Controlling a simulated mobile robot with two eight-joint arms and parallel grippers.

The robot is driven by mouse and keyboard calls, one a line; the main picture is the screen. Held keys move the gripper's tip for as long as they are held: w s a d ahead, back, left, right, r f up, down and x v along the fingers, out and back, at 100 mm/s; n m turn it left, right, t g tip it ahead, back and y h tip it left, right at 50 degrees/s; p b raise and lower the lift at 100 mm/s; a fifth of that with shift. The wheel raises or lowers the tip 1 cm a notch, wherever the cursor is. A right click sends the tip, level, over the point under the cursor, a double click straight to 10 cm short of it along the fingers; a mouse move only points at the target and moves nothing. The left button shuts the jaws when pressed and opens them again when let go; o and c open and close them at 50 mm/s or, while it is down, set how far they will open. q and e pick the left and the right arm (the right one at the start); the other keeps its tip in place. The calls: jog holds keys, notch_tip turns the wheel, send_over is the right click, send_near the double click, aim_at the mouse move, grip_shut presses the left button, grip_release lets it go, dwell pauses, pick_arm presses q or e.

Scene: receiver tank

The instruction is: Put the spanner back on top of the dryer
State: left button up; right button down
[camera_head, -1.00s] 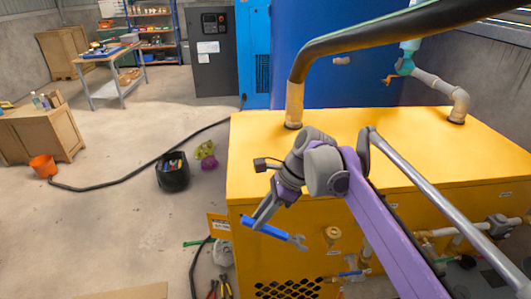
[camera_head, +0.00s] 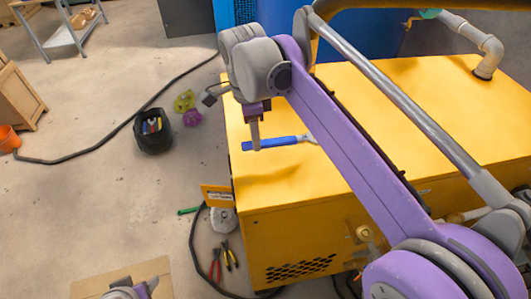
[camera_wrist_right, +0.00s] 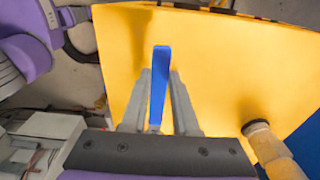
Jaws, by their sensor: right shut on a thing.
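The spanner (camera_head: 270,143) has a blue handle, and its grey end is partly hidden behind my purple arm. My right gripper (camera_head: 256,146) points down and is shut on the handle. The spanner is level, over the left part of the yellow dryer top (camera_head: 400,110), with a shadow below it, so it appears a little above the surface. In the right wrist view the blue handle (camera_wrist_right: 160,62) lies between the two fingers (camera_wrist_right: 160,80) over the yellow top. A grey and purple part of my left arm shows at the bottom left of the head view; its jaws are unclear.
A pipe (camera_head: 488,60) rises from the dryer's back right; a hose fitting (camera_wrist_right: 258,130) stands on the top in the wrist view. The blue tank (camera_head: 365,50) is behind. A black bucket (camera_head: 153,130) and pliers (camera_head: 215,264) are on the floor. The dryer top's front middle is clear.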

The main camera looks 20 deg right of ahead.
aim_at(258, 169)
jog(key=f, duration=0.3)
jog(key=shift+s+f, duration=0.1)
jog(key=shift+s, duration=0.25)
notch_tip(258, 169, down, 5)
jog(key=shift+w+f, duration=0.1)
jog(key=shift+w, duration=0.05)
jog(key=c, duration=0.7)
grip_release()
pick_arm(q)
jog(key=shift+s+f, duration=0.3)
jog(key=shift+f, duration=0.05)
jog(key=shift+w+r+p, duration=0.3)
jog(key=shift+r+p, duration=0.05)
jog(key=shift+r, duration=0.4)
pick_arm(e)
jog(key=r, duration=1.2)
jog(key=shift+w+a+r, duration=0.1)
jog(key=shift+a, duration=0.3)
